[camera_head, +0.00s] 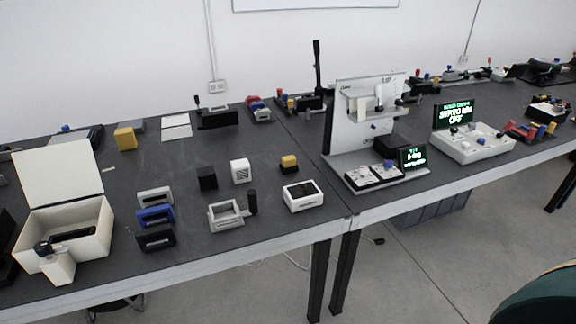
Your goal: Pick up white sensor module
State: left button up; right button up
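A small white cube (240,171) with dark marks on its front face stands upright on the dark table, just right of a black cube (207,178). I cannot tell for sure which of these two white pieces is the sensor module. Both are uncovered, and nothing touches them. Neither of my grippers is in view.
A grey bracket with a black handle (228,213) stands before the white cube. Blue and grey holders (155,216) and an open white box (105,234) are to the left. A yellow-black block (289,162) is close by on the right, then a test stand (348,150).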

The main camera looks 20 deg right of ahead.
aim_at(304, 196)
jog(key=l+u, duration=0.15)
jog(key=u, duration=0.4)
jog(key=l+u, duration=0.3)
jog(key=l, duration=0.25)
jog(key=k+l+u, duration=0.1)
jog(key=l+u, duration=0.15)
jog(key=l, duration=0.25)
